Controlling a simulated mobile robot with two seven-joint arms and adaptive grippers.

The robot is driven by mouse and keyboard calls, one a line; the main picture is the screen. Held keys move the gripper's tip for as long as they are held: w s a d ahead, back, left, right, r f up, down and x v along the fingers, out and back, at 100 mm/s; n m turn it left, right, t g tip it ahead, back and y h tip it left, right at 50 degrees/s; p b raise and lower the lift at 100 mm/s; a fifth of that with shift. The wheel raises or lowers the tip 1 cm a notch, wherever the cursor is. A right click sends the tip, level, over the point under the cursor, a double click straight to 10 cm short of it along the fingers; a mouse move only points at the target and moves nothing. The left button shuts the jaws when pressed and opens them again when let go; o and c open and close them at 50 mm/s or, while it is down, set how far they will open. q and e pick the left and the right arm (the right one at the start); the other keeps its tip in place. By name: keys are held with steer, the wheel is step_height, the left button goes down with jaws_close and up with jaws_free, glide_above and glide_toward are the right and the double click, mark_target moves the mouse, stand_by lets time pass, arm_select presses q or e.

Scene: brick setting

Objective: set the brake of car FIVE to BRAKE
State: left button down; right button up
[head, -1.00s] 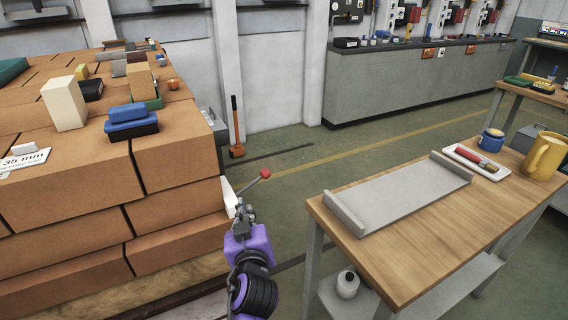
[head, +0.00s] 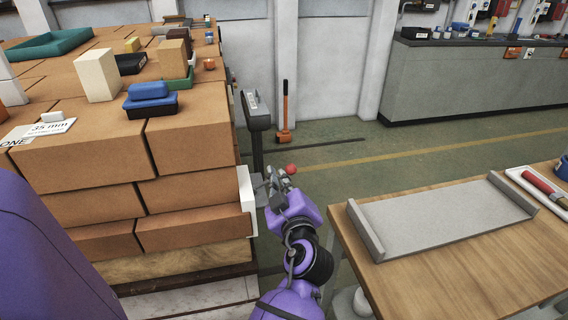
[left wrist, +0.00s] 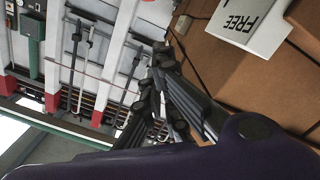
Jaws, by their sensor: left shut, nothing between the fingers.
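The red knob (head: 291,169) of the brake lever shows in the head view, just beyond the brick stack's right edge. My left gripper (head: 279,182) is right at the lever, just below the knob; it is shut and empty. It hides most of the lever rod, and I cannot tell whether it touches it. A white plate (head: 246,201) stands on the stack's side, left of the gripper. In the left wrist view, my left gripper (left wrist: 163,62) is dark and a white sign (left wrist: 243,20) reads FREE, upside down. The knob is not clear there. My right gripper is out of view.
The brick stack (head: 75,165) on the left carries blocks, a green tray (head: 48,46) and a card ending in ONE. A grey post (head: 257,110) stands behind the lever. A wooden table (head: 450,265) with a grey plate is close on the right.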

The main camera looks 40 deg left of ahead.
arm_select(q)
steer(key=w+a+f+p, duration=0.2)
steer(key=w+a, duration=0.4)
steer(key=w, duration=0.3)
steer(key=shift+a+f, duration=0.2)
steer(key=shift+f, duration=0.6)
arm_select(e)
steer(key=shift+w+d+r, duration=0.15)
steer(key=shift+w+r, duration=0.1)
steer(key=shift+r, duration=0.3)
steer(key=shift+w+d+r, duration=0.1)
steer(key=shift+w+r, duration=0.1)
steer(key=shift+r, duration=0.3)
arm_select(q)
steer(key=shift+w, duration=0.1)
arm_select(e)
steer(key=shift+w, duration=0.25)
